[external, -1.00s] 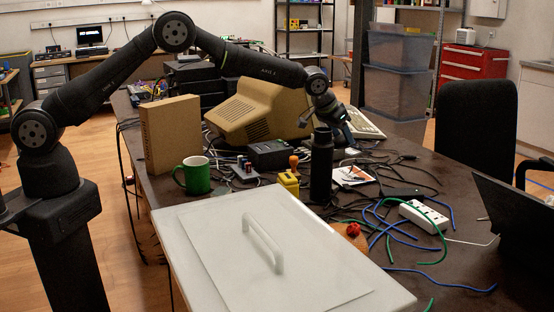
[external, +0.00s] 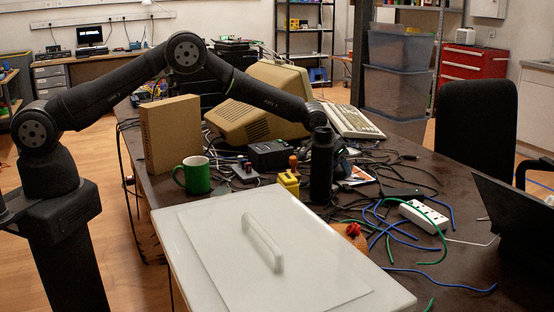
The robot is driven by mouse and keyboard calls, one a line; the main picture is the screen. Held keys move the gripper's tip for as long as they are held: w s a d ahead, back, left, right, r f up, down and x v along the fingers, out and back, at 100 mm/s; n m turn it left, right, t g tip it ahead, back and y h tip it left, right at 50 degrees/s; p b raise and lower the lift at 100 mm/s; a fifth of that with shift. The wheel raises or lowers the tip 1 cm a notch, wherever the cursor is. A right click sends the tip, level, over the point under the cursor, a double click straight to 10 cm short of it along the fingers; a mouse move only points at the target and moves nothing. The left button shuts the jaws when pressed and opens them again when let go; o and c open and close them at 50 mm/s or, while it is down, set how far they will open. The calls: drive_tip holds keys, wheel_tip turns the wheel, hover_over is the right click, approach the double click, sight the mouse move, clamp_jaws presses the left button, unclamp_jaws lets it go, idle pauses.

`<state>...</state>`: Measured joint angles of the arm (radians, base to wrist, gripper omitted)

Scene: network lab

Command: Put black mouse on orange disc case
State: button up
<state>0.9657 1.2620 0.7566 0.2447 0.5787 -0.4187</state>
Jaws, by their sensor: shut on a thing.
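My gripper (external: 342,163) is behind and just right of the tall black bottle, which hides part of it. It is low over the table and shut on a small dark thing, most likely the black mouse; its outline cannot be told from the dark fingers. A flat disc case (external: 360,175) with a pale and orange cover lies on the table just right of the bottle. My gripper is at or just above its far left side, and part of the case is hidden. I cannot tell whether the held thing touches the case.
The black bottle (external: 321,168) stands close in front of my gripper. A beige computer (external: 250,110) and keyboard (external: 352,121) are behind. Loose cables and a white power strip (external: 423,216) lie to the right. A green mug (external: 194,175) and white lidded box (external: 200,260) are nearer.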

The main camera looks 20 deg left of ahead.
sight(335, 168)
drive_tip(key=shift+f, duration=0.15)
drive_tip(key=o, duration=1)
drive_tip(key=shift+r, duration=0.2)
drive_tip(key=v, duration=0.3)
wheel_tip(335, 168, up, 7)
